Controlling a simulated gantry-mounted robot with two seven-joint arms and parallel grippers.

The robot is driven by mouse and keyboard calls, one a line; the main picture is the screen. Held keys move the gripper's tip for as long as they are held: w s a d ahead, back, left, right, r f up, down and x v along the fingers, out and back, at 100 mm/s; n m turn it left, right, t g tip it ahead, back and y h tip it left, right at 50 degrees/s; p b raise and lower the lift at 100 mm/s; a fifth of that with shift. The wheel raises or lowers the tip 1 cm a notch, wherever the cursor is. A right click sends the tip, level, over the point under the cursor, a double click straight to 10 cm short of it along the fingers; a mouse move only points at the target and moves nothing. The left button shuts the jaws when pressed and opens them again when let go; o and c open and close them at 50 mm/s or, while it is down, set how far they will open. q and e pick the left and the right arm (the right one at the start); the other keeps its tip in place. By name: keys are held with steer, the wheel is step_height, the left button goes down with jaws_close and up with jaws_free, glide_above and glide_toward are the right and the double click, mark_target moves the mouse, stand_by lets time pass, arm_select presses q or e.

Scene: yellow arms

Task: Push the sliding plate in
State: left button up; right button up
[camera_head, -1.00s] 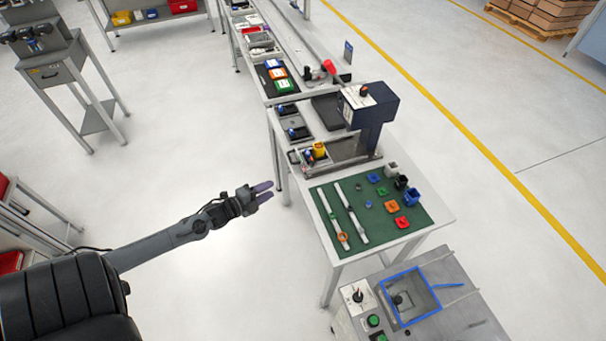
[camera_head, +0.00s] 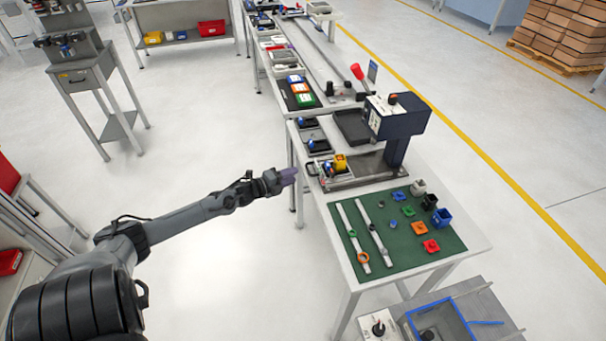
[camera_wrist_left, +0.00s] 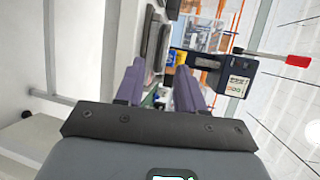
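The sliding plate (camera_head: 350,181) is a grey metal plate at the base of the dark blue press (camera_head: 394,118), with a small handle (camera_head: 311,168) at its left end. Yellow and blue parts (camera_head: 338,163) sit in a holder on it. My left gripper (camera_head: 288,177) is just left of the handle, off the table edge, apart from the plate. In the left wrist view my gripper (camera_wrist_left: 160,75) has two purple fingers spread with nothing held between them. The press (camera_wrist_left: 215,72) shows there beyond the right finger. My right gripper is not in view.
The white table (camera_head: 345,262) carries a green mat (camera_head: 395,250) with several small coloured parts and two strips. Black trays (camera_head: 312,138) lie behind the plate. A grey control box (camera_head: 380,325) stands at the front. The floor left of the table is clear.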

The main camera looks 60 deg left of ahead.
arm_select(q)
steer(key=b+x, duration=0.1)
steer(key=x, duration=0.5)
steer(key=shift+w, duration=0.1)
stand_by(0.3)
jaws_close()
